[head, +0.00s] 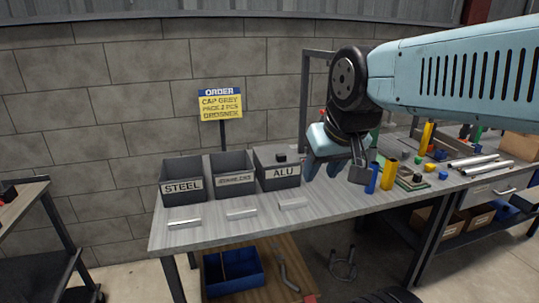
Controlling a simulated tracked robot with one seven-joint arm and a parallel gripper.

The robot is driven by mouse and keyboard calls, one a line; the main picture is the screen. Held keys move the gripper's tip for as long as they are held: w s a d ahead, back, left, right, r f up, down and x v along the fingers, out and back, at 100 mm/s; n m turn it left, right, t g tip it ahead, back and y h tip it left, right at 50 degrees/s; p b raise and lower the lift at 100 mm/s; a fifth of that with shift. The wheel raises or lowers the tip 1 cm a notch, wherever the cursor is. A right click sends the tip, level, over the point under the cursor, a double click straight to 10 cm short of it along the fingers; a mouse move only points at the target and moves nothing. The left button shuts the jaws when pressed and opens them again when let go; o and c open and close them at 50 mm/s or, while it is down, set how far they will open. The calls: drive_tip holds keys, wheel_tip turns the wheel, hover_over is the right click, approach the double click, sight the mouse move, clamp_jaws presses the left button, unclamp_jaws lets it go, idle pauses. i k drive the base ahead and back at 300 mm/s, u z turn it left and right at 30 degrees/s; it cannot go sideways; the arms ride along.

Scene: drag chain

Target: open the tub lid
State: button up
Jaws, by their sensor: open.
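Three dark grey tubs stand in a row on the workbench in the head view. The left tub (183,198) is labelled STEEL and its top looks open. The middle tub (233,190) has a label too small to read and also looks open. The right tub (281,183) is labelled ALU; a small black block like a knob (281,157) shows at its top, seemingly on a dark lid. My gripper (335,174) is open, pointing down just right of the ALU tub, apart from the knob. Nothing shows between its fingers.
Silver bars (241,213) lie before the tubs. Blue (372,178) and yellow (389,174) upright pieces stand right of my gripper. A yellow order sign (221,104) stands behind the tubs. A blue bin (233,271) sits under the bench (330,207).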

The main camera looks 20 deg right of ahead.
sight(276, 151)
drive_tip(key=z, duration=0.8)
drive_tip(key=i, duration=0.8)
drive_tip(key=u, duration=0.8)
